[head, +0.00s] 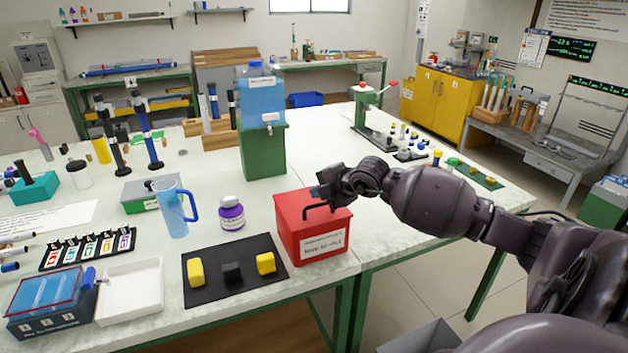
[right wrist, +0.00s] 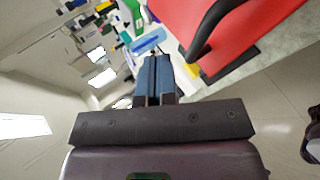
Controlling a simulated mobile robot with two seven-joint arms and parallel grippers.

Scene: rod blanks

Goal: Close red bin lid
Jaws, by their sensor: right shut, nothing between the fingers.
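The red bin (head: 312,244) with a white front label stands at the front edge of the white table in the head view. Its red lid (head: 291,204) lies across the top, and I see no clear gap under it. A black bar handle (head: 318,210) is at the lid's front. My right gripper (head: 324,196) is over the bin's top, by the handle, and hides part of the lid. In the right wrist view my fingers (right wrist: 153,78) are together and empty, beside the red lid (right wrist: 235,35) and its black handle (right wrist: 210,30). My left gripper is not in view.
A black mat (head: 235,290) with two yellow blocks and a dark one lies left of the bin. A purple-labelled jar (head: 231,214) and a blue jug (head: 175,208) stand behind it. A green stand with a blue tank (head: 262,100) is behind the bin.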

